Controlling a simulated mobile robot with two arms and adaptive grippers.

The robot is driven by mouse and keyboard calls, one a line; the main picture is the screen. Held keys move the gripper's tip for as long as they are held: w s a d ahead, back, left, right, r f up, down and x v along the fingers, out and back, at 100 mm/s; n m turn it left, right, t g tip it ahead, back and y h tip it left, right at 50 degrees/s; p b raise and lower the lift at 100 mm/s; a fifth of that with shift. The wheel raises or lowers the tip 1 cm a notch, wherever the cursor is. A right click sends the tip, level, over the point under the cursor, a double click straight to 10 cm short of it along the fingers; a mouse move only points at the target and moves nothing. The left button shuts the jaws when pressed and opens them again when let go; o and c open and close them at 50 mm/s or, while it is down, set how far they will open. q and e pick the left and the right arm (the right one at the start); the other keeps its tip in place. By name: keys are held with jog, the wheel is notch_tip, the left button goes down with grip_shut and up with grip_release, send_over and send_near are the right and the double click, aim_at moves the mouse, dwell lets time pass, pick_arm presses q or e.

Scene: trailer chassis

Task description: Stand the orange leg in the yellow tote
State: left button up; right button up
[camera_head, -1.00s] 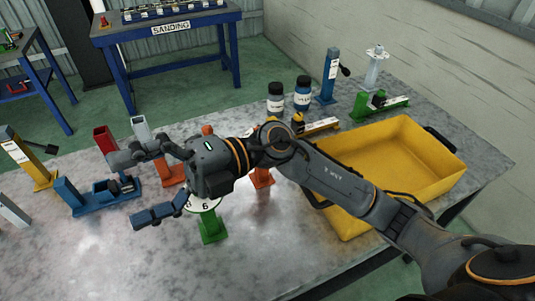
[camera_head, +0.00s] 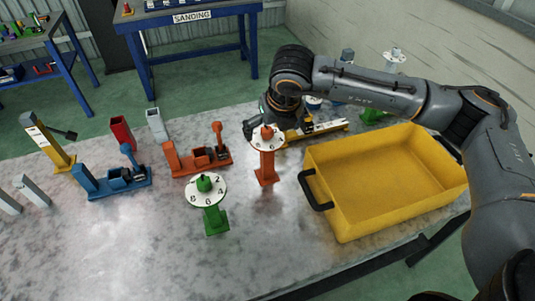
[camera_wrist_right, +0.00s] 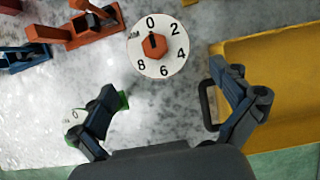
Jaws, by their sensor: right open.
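The orange leg (camera_head: 267,166) stands upright on the grey table, left of the yellow tote (camera_head: 345,228). It has a white numbered dial on top and an orange knob. In the right wrist view the orange leg's dial (camera_wrist_right: 157,57) lies beyond the space between the fingers. My right gripper (camera_head: 278,122) is over and just behind the top of the leg, partly hidden by its own wrist. Its fingers (camera_wrist_right: 162,95) are spread, with nothing between them. The tote is empty and also shows at the right of the wrist view (camera_wrist_right: 270,70). My left gripper is not in view.
A green leg with a dial (camera_head: 212,205) stands front left of the orange one. An orange piece lying flat (camera_head: 195,160), a blue one (camera_head: 120,180) and an upright yellow one (camera_head: 48,148) are farther left.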

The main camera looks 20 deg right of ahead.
aim_at(269, 139)
jog(key=p+x, duration=0.1)
jog(key=x, duration=0.3)
jog(key=shift+w+f, duration=0.2)
jog(key=shift+f, duration=0.05)
jog(key=p+x, duration=0.3)
jog(key=x, duration=0.1)
jog(key=shift+w+f, duration=0.1)
jog(key=shift+w, duration=0.2)
jog(key=shift+w+f, duration=0.1)
jog(key=shift+f, duration=0.15)
jog(key=shift+r, duration=0.1)
jog(key=c, duration=1.6)
jog(key=shift+c, duration=0.2)
